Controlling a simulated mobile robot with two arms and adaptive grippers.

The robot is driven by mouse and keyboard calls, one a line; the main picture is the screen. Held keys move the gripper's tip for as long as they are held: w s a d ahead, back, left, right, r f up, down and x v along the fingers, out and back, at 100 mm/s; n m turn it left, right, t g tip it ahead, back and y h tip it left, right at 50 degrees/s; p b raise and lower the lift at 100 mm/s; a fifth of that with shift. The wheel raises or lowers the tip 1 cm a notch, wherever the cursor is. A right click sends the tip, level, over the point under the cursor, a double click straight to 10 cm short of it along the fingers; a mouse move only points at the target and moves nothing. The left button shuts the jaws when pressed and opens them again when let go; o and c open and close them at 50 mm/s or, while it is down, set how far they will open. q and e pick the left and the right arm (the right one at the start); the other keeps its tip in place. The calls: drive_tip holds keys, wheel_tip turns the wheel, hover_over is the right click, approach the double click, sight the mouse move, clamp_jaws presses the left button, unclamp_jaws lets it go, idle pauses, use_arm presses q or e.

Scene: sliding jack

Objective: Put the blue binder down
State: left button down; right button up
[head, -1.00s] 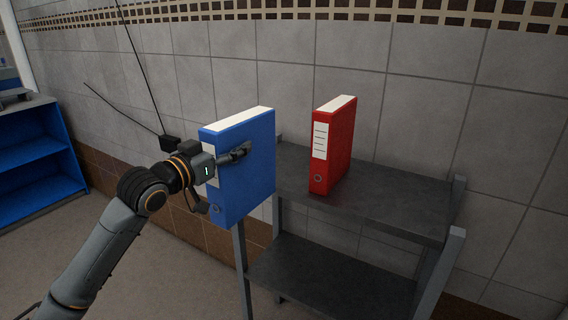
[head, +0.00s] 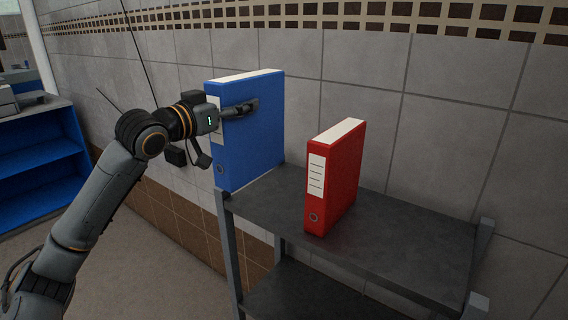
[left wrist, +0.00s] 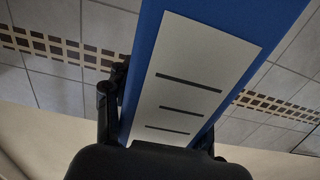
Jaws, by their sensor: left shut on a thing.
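The blue binder (head: 250,145) stands upright at the left end of the grey shelf unit's top (head: 400,232). My left gripper (head: 238,110) is shut on the blue binder near its spine, with one finger along its side face. In the left wrist view the binder's blue spine (left wrist: 270,22) and its white label (left wrist: 195,80) fill the middle. Whether the binder's bottom touches the shelf top or hovers just above it, I cannot tell. My right gripper is not in view.
A red binder (head: 335,178) stands upright on the same shelf top, right of the blue one with a gap between. A lower shelf (head: 310,292) lies beneath. A tiled wall is behind. A blue shelf unit (head: 40,165) stands at the far left.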

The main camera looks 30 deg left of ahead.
use_arm(q)
drive_tip(key=p, duration=0.3)
hover_over(273, 139)
drive_tip(key=s+a, duration=0.1)
drive_tip(key=a, duration=0.2)
drive_tip(key=shift+s+d+f, duration=0.1)
drive_tip(key=shift+f, duration=0.5)
drive_tip(key=shift+s+d+f, duration=0.1)
drive_tip(key=shift+f, duration=0.5)
drive_tip(key=w+f, duration=0.1)
drive_tip(key=f, duration=0.1)
drive_tip(key=w+f+p, duration=0.1)
drive_tip(key=w+f, duration=0.1)
drive_tip(key=shift+w+d+f, duration=0.15)
drive_tip(key=shift+w+f, duration=0.45)
drive_tip(key=shift+f, duration=0.15)
drive_tip(key=f+p, duration=0.2)
drive_tip(key=f, duration=0.1)
drive_tip(key=shift+w+d, duration=0.1)
drive_tip(key=shift+w, duration=0.3)
drive_tip(key=shift+f, duration=0.4)
drive_tip(key=shift+s+f, duration=0.1)
drive_tip(key=shift+c, duration=1.4)
unclamp_jaws()
drive_tip(key=shift+f, duration=0.15)
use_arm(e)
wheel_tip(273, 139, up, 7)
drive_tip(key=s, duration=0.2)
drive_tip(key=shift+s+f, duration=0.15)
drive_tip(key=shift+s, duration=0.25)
